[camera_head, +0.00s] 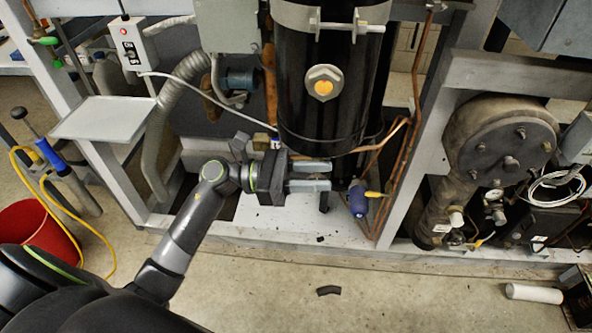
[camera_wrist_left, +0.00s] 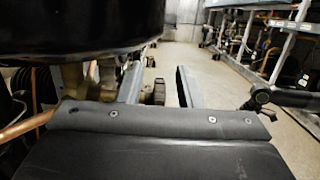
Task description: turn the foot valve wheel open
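My left gripper (camera_head: 326,176) reaches in from the left below the black tank (camera_head: 325,100). Its two grey fingers are apart and point right. In the left wrist view the fingers (camera_wrist_left: 160,78) also stand apart, with a small dark rounded part (camera_wrist_left: 154,92) visible between and beyond them. I cannot tell whether this is the foot valve wheel or whether a finger touches it. Brass-coloured fittings (camera_wrist_left: 98,78) sit left of the fingers under the tank. A dark arm part of mine (camera_wrist_left: 285,97) shows at the right of the wrist view; its gripper is unclear.
A blue fitting with a yellow end (camera_head: 358,200) hangs just right of the fingers, beside copper pipes (camera_head: 399,160). The rack's base beam (camera_head: 300,248) runs in front. A red bucket (camera_head: 40,238) stands at left. The floor in front is mostly clear.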

